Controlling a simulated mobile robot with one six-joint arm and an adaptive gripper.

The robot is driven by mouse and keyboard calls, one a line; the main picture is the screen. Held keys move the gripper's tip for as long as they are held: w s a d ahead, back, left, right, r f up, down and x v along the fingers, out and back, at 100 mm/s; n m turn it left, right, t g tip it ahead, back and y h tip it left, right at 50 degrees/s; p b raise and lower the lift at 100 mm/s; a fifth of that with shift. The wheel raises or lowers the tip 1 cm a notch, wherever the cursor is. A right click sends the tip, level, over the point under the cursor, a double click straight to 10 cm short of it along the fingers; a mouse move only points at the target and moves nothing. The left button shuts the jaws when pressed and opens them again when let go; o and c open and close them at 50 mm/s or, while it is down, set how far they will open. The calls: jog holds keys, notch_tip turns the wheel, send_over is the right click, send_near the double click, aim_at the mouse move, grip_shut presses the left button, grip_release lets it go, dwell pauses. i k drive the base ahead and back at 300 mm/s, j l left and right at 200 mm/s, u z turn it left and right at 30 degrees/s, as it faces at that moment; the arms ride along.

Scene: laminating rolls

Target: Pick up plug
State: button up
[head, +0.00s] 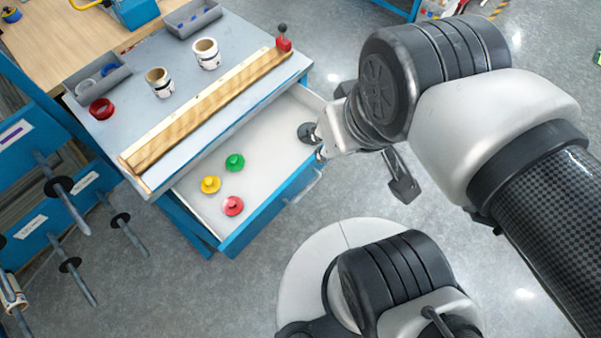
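An open drawer (280,160) under the workbench holds several plugs. A green plug (235,162), a yellow plug (210,184) and a red plug (232,206) stand on its pale floor, apart from each other. A dark round shape (306,132) shows at the drawer's right end, against my gripper; I cannot tell whether it is a black plug or part of the gripper. My gripper (355,160) is over the drawer's right end, to the right of the coloured plugs. One dark finger is splayed out, and the gripper looks open. My wrist hides part of it.
A rack with rods (75,205) stands at the left. The floor (230,285) before the drawer is clear.

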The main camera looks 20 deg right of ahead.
aim_at(232, 205)
jog(key=k+l+u, duration=0.1)
jog(key=u, duration=0.9)
